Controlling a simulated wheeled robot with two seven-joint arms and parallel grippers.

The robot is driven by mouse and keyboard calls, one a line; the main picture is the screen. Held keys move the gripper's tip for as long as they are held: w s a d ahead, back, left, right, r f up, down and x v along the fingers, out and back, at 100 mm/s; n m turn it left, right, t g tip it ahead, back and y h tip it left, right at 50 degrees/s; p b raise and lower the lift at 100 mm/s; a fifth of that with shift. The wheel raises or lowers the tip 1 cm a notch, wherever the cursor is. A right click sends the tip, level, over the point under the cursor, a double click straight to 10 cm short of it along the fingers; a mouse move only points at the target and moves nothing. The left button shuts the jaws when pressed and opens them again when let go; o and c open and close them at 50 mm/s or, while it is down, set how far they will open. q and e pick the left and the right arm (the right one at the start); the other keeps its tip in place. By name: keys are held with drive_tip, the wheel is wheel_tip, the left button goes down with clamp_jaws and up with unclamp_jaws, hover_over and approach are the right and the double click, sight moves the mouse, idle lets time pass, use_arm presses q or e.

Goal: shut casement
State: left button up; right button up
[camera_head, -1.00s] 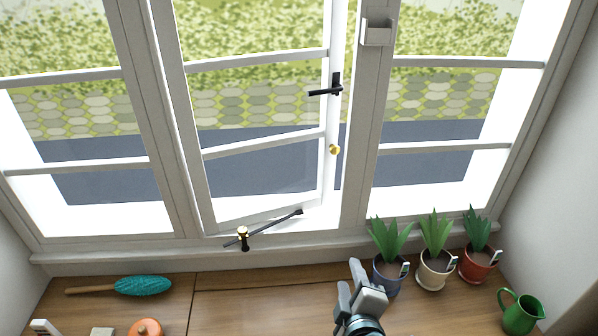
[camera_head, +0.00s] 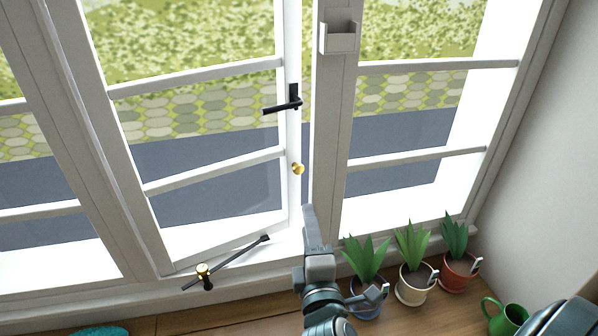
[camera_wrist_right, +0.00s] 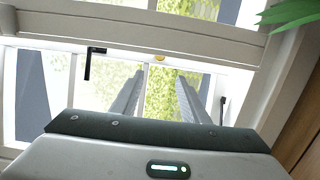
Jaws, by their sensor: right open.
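The white casement (camera_head: 293,130) is the middle window sash and stands ajar, its handle side swung outward from the frame. It carries a black lever handle (camera_head: 284,102) and a brass knob (camera_head: 298,169). A dark stay bar with a brass peg (camera_head: 203,271) runs along its bottom. My right gripper (camera_head: 311,218) is upright just below and right of the knob. In the right wrist view its fingers (camera_wrist_right: 160,85) are apart with nothing between them, and the knob (camera_wrist_right: 160,58) shows beyond them. The black handle (camera_wrist_right: 93,58) is to the left there. My left gripper is out of view.
Plants in a blue pot (camera_head: 367,299), a cream pot (camera_head: 412,287) and a red pot (camera_head: 458,273) stand close to the right of my right gripper. A green jug (camera_head: 505,318) is at the lower right. A white box (camera_head: 340,38) is fixed to the window post.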

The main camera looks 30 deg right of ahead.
drive_tip(key=shift+s, duration=0.1)
approach(298, 172)
drive_tip(key=p+x, duration=0.1)
drive_tip(key=x, duration=0.6)
drive_tip(key=shift+w+d+r, duration=0.1)
drive_tip(key=shift+w+d, duration=0.15)
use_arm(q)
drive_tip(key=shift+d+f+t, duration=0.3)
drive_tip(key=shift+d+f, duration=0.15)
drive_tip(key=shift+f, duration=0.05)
use_arm(e)
drive_tip(key=shift+w, duration=0.15)
clamp_jaws()
use_arm(q)
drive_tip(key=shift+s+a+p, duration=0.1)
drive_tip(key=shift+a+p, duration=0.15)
drive_tip(key=shift+p, duration=0.05)
